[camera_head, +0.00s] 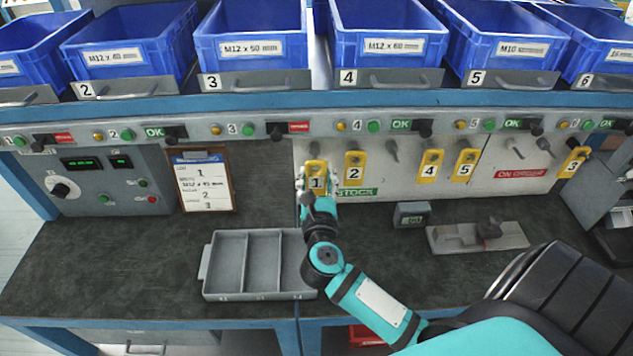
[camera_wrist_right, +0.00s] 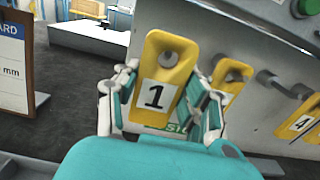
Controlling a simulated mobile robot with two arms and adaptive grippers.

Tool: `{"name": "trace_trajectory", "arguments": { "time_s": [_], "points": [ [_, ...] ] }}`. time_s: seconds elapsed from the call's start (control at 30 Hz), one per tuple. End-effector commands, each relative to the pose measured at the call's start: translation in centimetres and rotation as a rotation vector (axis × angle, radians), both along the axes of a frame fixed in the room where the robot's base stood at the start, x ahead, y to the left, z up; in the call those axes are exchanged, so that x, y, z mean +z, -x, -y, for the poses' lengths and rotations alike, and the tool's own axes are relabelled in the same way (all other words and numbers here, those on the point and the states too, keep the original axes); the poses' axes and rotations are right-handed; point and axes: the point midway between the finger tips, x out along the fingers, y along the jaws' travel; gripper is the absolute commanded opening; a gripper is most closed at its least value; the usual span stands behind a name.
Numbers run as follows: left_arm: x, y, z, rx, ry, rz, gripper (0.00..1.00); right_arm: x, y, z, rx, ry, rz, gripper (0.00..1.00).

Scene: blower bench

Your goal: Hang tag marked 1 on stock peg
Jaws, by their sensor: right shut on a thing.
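The yellow tag marked 1 (camera_head: 316,168) is upright in my right gripper (camera_head: 317,185), in front of the left end of the pale STOCK board (camera_head: 375,182). In the right wrist view, the gripper (camera_wrist_right: 160,105) is shut on the sides of the tag (camera_wrist_right: 171,68), its number facing the camera. Something grey shows in the tag's hole; I cannot tell whether a peg passes through it. The tag marked 2 (camera_head: 354,166) hangs just right of it. A bare peg (camera_head: 392,150) sticks out further right. My left gripper is not in view.
Tags marked 4 (camera_head: 430,166) and 5 (camera_head: 465,164) hang further right, and tag 3 (camera_head: 573,161) beyond the ON ORDER label (camera_head: 520,173). A grey divided tray (camera_head: 205,270) and a card board (camera_head: 204,180) are left of my arm. Blue bins (camera_head: 255,50) line the shelf above.

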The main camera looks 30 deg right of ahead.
Motion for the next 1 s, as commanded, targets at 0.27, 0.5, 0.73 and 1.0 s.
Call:
{"name": "trace_trajectory", "arguments": {
  "time_s": [0.27,0.5,0.73,1.0],
  "points": [
    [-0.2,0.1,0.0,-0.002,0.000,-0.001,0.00,-0.1,-1.5,0.9,0.000,0.001,0.000,0.11],
    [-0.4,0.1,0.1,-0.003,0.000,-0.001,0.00,-0.4,-2.4,1.5,-0.001,0.000,0.000,0.11],
    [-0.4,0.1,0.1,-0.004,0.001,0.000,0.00,-0.6,-2.8,1.8,0.000,0.000,0.000,0.11],
    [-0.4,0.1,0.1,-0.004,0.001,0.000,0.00,-0.6,-2.9,1.8,0.000,0.000,0.000,0.11]
  ]
}}
